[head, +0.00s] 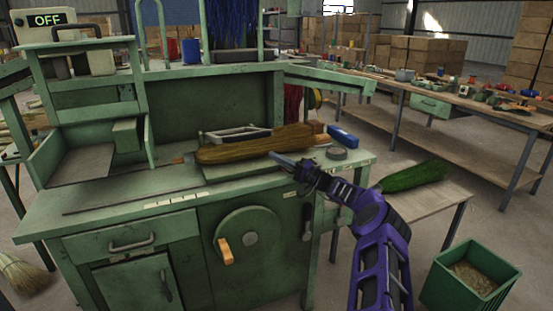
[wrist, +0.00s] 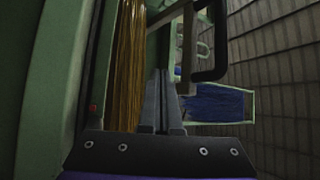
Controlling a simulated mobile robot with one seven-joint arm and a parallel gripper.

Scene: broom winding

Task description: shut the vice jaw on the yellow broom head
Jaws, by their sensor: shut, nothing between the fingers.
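The yellow-brown broom head (head: 250,148) lies lengthwise on the green workbench. Its bristles (wrist: 128,60) run along the left of the fingers in the wrist view. A grey frame (head: 236,133) with a dark bar stands just behind the broom head; it may be the vice jaw, but I cannot tell for sure. A dark bar handle (wrist: 211,50) shows to the right of the fingertips in the wrist view. My gripper (head: 273,156) is shut and empty, at the near right side of the broom head. Its fingertips (wrist: 160,74) point along the bristles; whether they touch anything is unclear.
The bench (head: 110,205) carries a blue block (head: 342,136) and a dark roll (head: 336,153) at right. A wheel with an orange handle (head: 225,251) is on its front.

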